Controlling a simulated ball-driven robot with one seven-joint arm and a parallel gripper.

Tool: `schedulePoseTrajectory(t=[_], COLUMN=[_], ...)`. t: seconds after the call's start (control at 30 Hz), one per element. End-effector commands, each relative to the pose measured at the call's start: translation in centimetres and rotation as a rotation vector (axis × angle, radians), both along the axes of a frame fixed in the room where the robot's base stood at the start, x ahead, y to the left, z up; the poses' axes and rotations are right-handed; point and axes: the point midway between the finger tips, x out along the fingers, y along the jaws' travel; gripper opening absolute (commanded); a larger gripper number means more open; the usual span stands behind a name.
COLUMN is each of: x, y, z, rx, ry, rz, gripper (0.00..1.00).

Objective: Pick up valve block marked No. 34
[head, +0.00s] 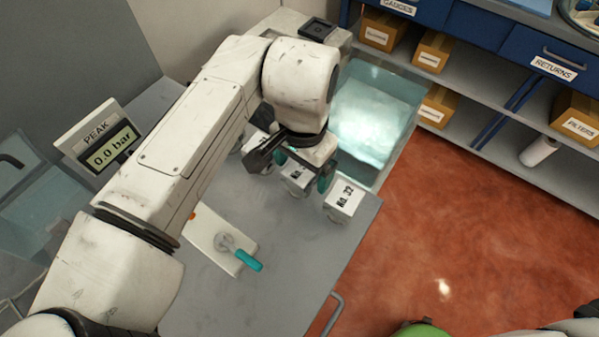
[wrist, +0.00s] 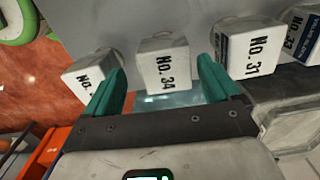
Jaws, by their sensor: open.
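The valve block marked No. 34 (wrist: 164,64) is white with black lettering and shows in the middle of the wrist view. My gripper (wrist: 162,72) is open, with one teal finger towards each side of this block. The block appears between or just beyond the fingertips; I cannot tell how deep it sits. In the head view my gripper (head: 304,170) is low over the grey bench, above a partly hidden white block (head: 297,184) whose number I cannot fully read.
Block No. 31 (wrist: 249,48) stands close on one side, with block No. 33 (wrist: 300,35) beyond it. Another block (wrist: 90,78), its number partly hidden, stands on the other side. A white plate with a teal-handled tool (head: 248,260) lies on the bench (head: 285,270).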

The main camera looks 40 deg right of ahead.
Motion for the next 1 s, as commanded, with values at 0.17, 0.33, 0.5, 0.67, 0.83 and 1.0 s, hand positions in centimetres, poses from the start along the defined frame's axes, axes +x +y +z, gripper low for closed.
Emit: schedulePoseTrajectory(t=[0.17, 0.33, 0.5, 0.67, 0.83, 1.0], x=[0.2, 0.8, 0.8, 0.8, 0.8, 0.8], y=[0.0, 0.0, 0.0, 0.0, 0.0, 0.0], z=[-1.0, -3.3, -5.3, -5.7, -5.7, -5.6], rx=[0.0, 0.001, 0.0, 0.0, 0.0, 0.0], ry=[-0.001, 0.0, -0.001, -0.002, -0.002, -0.002], rz=[0.001, 0.001, 0.0, 0.0, 0.0, 0.0], gripper=[0.89, 0.89, 0.89, 0.89, 0.86, 0.69])
